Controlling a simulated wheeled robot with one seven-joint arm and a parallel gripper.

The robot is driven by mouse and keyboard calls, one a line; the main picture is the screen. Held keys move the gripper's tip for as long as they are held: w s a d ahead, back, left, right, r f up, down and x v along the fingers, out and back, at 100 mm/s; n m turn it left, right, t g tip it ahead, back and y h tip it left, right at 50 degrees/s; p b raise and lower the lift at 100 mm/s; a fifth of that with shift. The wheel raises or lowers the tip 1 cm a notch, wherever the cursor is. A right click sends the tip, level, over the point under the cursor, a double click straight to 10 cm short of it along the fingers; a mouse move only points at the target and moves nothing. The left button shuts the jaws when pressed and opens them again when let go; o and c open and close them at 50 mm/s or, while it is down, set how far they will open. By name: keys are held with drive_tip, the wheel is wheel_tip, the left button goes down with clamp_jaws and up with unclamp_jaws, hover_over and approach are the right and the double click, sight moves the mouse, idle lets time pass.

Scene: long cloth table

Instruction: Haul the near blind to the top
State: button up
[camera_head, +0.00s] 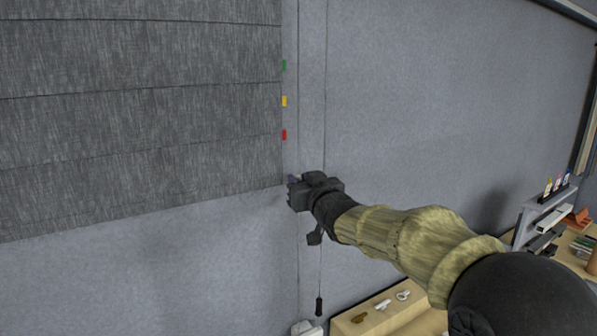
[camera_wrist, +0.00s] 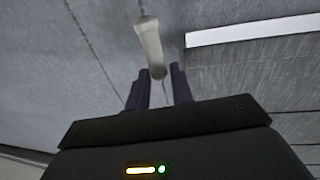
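The grey fabric blind (camera_head: 140,110) hangs partly lowered at the left of the head view, its slanting lower edge left of my gripper. Part of it shows in the wrist view (camera_wrist: 260,75), beside a white strip (camera_wrist: 255,30). My gripper (camera_head: 292,188) is up at the wall beside the blind's lower right corner. In the wrist view, a pale pull handle (camera_wrist: 150,42) has its end at the tips of my two fingers (camera_wrist: 160,75), which stand a little apart. I cannot tell whether they press on it. A thin cord (camera_wrist: 90,48) runs to its left.
Green (camera_head: 284,65), yellow (camera_head: 284,101) and red (camera_head: 284,135) tabs line the blind's right edge. A black tassel (camera_head: 319,306) hangs below my gripper. A wooden tray (camera_head: 375,318) with small items is at the bottom. A grey rack (camera_head: 540,215) stands right. The wall above my arm is clear.

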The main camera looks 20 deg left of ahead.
drive_tip(key=shift+x, duration=1.05)
drive_tip(key=shift+d, duration=0.1)
drive_tip(key=shift+c, duration=0.2)
clamp_jaws()
drive_tip(key=shift+f, duration=0.15)
